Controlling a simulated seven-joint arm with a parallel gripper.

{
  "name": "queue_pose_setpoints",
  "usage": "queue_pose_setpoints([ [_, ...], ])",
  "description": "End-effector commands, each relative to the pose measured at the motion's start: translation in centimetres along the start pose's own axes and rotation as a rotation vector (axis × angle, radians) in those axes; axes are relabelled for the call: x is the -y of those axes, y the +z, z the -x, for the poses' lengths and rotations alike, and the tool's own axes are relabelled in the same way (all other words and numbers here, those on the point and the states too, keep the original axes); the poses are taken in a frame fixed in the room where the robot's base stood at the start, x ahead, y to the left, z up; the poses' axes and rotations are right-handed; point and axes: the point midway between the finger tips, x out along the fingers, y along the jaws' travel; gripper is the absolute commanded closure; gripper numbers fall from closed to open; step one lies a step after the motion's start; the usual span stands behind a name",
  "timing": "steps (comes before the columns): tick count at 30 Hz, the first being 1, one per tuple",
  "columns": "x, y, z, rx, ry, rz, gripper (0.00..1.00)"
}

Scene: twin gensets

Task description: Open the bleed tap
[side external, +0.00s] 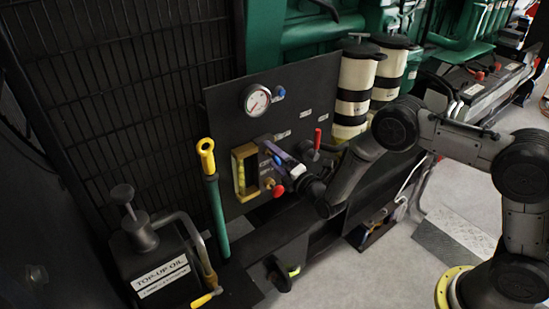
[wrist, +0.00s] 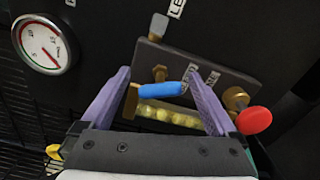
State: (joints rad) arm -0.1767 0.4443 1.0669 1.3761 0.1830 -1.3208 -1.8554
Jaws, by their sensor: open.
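A small tap with a blue handle (wrist: 160,89) and brass fittings sits on a dark plate on the black panel. The blue handle lies roughly level between the two pale purple fingers of my gripper (wrist: 158,78) in the wrist view. The jaws are open, one finger on each side; I cannot tell whether either touches the handle. In the side view my gripper (side external: 279,154) is close against the panel and hides much of the tap. No label that I can read says which tap is the bleed tap.
A red knob (wrist: 253,120) sits right of the fingers, and a grey lever (wrist: 158,26) above them. A sight glass with yellow balls (wrist: 168,117) is just below. The panel also bears a gauge (side external: 257,100) and a red lever (side external: 317,138). A yellow-topped green handle (side external: 212,190) stands left.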

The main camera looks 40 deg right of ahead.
Motion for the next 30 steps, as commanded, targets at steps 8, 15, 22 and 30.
queue_pose_setpoints([
  [8, 0.0, -0.1, 1.6, -0.002, -0.002, 0.0, 0.06],
  [15, 0.0, -0.1, 6.7, -0.003, -0.002, 0.001, 0.06],
  [22, 0.0, -0.1, 11.2, -0.002, -0.001, 0.0, 0.06],
  [30, 0.0, 0.0, 13.7, -0.001, -0.001, 0.0, 0.06],
])
